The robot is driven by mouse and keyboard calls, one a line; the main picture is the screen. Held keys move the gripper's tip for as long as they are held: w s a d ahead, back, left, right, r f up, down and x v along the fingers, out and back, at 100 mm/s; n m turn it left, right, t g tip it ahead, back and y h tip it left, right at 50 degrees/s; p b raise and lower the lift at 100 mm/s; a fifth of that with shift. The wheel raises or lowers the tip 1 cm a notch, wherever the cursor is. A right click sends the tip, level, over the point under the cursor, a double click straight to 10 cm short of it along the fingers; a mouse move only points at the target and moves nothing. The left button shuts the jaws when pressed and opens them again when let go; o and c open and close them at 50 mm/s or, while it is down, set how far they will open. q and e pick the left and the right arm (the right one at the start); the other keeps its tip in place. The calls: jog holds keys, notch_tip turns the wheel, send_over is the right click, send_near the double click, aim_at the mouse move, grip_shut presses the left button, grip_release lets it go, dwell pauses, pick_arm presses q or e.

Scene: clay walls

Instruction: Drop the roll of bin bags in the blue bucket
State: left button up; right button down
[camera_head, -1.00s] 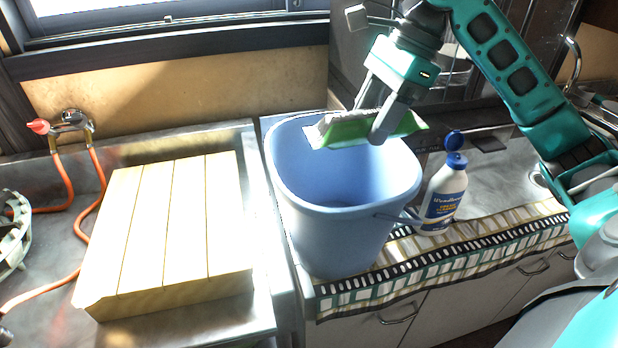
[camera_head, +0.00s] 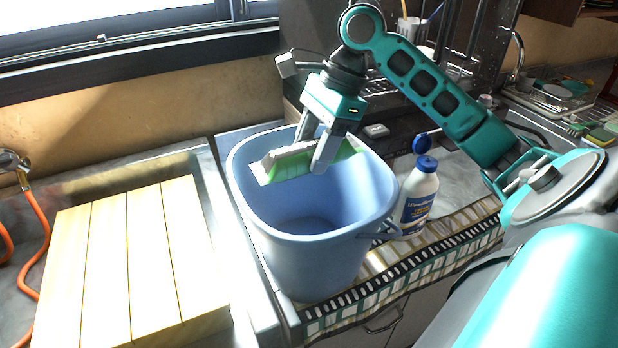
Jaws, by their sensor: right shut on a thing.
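The blue bucket (camera_head: 310,250) stands upright on the counter, its open top facing up and its inner floor bare where it shows. My right gripper (camera_head: 314,150) is shut on the roll of bin bags (camera_head: 285,167), a green piece with a pale end. The roll is over the bucket's opening, around rim height, tilted a little. I cannot tell whether it is below the rim. The fingers hide part of the roll. My left gripper is not in view.
A white bottle with a blue cap (camera_head: 417,200) stands close to the bucket's right side. A slatted wooden board (camera_head: 130,260) lies on the metal surface at left, beside an orange hose (camera_head: 40,225). A patterned cloth (camera_head: 440,245) lies along the counter edge.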

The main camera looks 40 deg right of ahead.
jog(key=shift+f, duration=0.15)
jog(key=shift+c, duration=1.7)
grip_release()
jog(key=v, duration=1.3)
jog(key=shift+a, duration=0.15)
